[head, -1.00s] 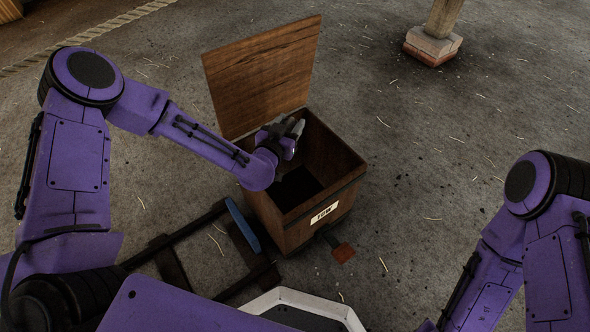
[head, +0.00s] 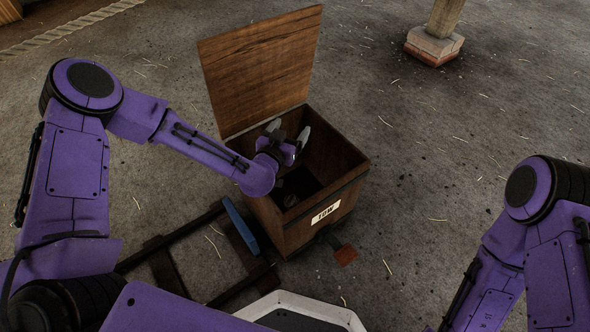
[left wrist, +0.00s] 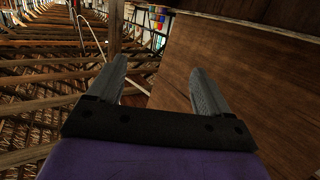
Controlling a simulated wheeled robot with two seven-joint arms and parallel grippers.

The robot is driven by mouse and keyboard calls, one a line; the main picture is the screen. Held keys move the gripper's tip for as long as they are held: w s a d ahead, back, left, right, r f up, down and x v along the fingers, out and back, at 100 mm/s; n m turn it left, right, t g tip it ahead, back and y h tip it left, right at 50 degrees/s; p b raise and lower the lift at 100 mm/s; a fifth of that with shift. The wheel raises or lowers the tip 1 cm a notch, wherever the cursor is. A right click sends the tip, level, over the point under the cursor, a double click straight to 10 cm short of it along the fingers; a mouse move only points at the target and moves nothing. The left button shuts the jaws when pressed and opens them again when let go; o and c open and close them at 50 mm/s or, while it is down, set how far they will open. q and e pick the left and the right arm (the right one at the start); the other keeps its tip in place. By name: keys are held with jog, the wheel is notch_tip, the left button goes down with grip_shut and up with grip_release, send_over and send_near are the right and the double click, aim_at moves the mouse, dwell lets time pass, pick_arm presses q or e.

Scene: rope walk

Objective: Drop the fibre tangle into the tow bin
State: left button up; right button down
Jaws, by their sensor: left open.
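The tow bin (head: 345,185) is a brown wooden box with a white label at its front, and its lid (head: 262,70) stands open at the back. My left gripper (head: 289,128) is over the bin's opening, jaws apart. In the left wrist view the two fingers (left wrist: 158,68) are spread with nothing between them, beside a wooden panel. A small brownish shape (head: 290,199) shows low inside the dark bin; it may be the fibre tangle, but it is partly shaded. My right gripper is out of the picture.
A reddish pedal (head: 345,256) sticks out at the bin's front. A dark frame with a blue piece (head: 241,226) lies left of the bin. A post on a stone base (head: 434,45) stands at the back right. The floor right of the bin is clear apart from loose fibres.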

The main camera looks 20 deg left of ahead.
pick_arm(q)
jog(key=s+d+r+p, duration=0.4)
jog(key=s+r+p, duration=0.3)
jog(key=s+r, duration=0.5)
jog(key=shift+s+r+p, duration=0.35)
jog(key=shift+s, duration=0.45)
